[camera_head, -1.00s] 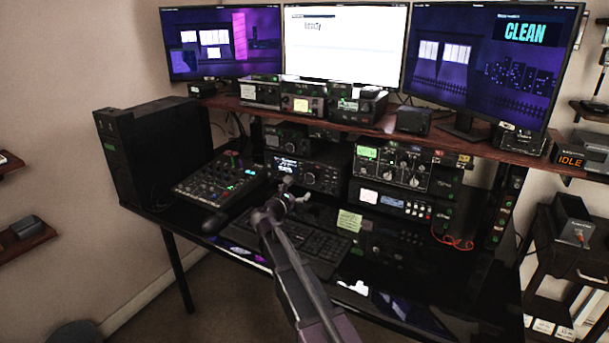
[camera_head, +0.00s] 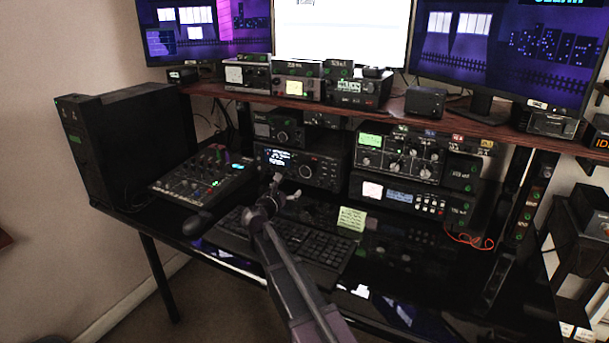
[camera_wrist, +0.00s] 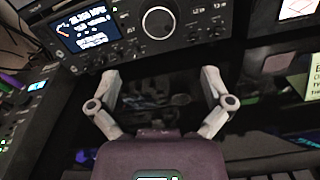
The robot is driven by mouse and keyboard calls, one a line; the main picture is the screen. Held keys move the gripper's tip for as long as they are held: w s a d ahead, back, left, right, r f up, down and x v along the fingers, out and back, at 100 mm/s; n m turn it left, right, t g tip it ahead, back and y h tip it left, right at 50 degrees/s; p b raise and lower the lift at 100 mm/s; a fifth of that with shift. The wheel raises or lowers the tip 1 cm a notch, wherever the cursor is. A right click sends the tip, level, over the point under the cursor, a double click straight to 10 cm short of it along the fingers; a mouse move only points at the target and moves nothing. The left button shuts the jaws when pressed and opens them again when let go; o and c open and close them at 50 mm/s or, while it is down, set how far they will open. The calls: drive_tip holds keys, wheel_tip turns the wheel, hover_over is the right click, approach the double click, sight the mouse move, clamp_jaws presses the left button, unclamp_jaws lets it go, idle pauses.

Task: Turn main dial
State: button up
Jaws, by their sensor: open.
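The main dial is a large round dark knob with a pale ring (camera_wrist: 158,23) on the front of a black radio (camera_head: 296,170). In the wrist view the radio's lit display (camera_wrist: 88,30) is left of the dial, and smaller knobs are to its right. In the head view the dial (camera_head: 306,171) is small, on the radio under the shelf. My gripper (camera_wrist: 161,75) is open and empty, its two fingers spread below the dial and apart from it in the picture. In the head view my gripper (camera_head: 279,191) is in front of the radio, above the desk.
A keyboard (camera_head: 300,240) and mouse (camera_head: 197,223) lie below my arm. A mixer (camera_head: 203,176) stands left of the radio, and other radio units (camera_head: 400,160) stand right. A wooden shelf (camera_head: 390,122) hangs above. A yellow note (camera_head: 351,218) stands near the keyboard.

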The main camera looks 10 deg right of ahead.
sight(305, 171)
drive_tip(key=shift+w+f, duration=0.15)
drive_tip(key=shift+f, duration=0.05)
drive_tip(key=shift+w, duration=0.1)
drive_tip(key=x, duration=1.3)
drive_tip(key=shift+w+d, duration=0.25)
drive_tip(key=shift+w, duration=0.05)
drive_tip(key=c, duration=1)
